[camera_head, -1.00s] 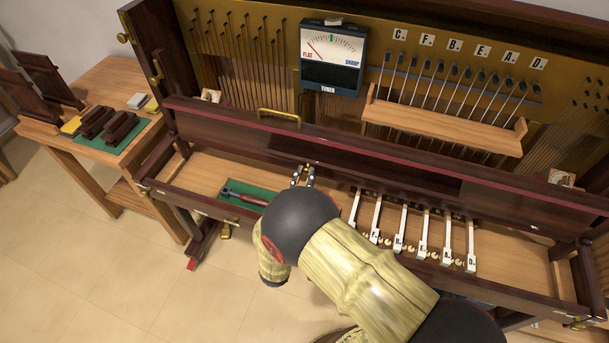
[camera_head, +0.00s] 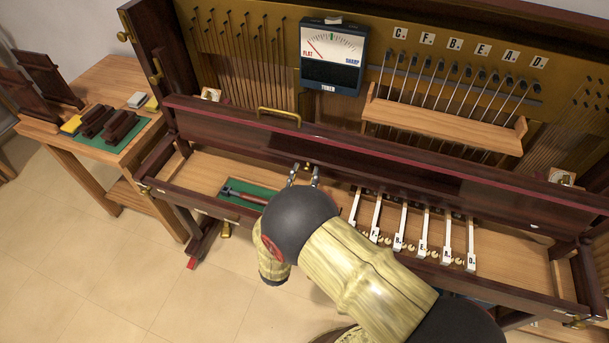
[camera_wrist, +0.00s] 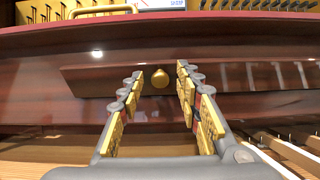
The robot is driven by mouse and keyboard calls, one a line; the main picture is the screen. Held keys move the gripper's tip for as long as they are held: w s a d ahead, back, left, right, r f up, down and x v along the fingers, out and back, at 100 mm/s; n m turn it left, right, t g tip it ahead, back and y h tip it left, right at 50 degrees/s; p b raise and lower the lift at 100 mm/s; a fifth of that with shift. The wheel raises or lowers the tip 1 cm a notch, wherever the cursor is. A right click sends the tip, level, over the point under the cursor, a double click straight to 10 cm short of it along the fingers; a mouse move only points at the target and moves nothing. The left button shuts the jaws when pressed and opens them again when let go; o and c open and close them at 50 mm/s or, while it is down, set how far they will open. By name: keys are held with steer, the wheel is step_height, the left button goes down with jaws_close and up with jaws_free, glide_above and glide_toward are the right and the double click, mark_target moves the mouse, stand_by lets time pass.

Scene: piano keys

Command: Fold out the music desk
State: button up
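The music desk appears to be the darker flat panel (camera_head: 400,172) set against the long reddish-brown board of the piano; it also shows in the wrist view (camera_wrist: 90,82). A small round brass knob (camera_wrist: 160,78) sits on this panel. My gripper (camera_head: 304,175) is in front of the board, fingers spread and empty. In the wrist view, my gripper (camera_wrist: 160,84) points at the panel with the knob centred between its fingertips. The fingers do not visibly touch the knob; their exact distance from it is unclear. The knob is barely visible in the head view.
Below the board, a green tray (camera_head: 236,192) with a tool lies left of my gripper, and white keys (camera_head: 400,222) stand to the right. A tuner (camera_head: 331,57) and a wooden rail (camera_head: 445,121) are above. A side table (camera_head: 120,82) is at left.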

steer(key=v, duration=1.2)
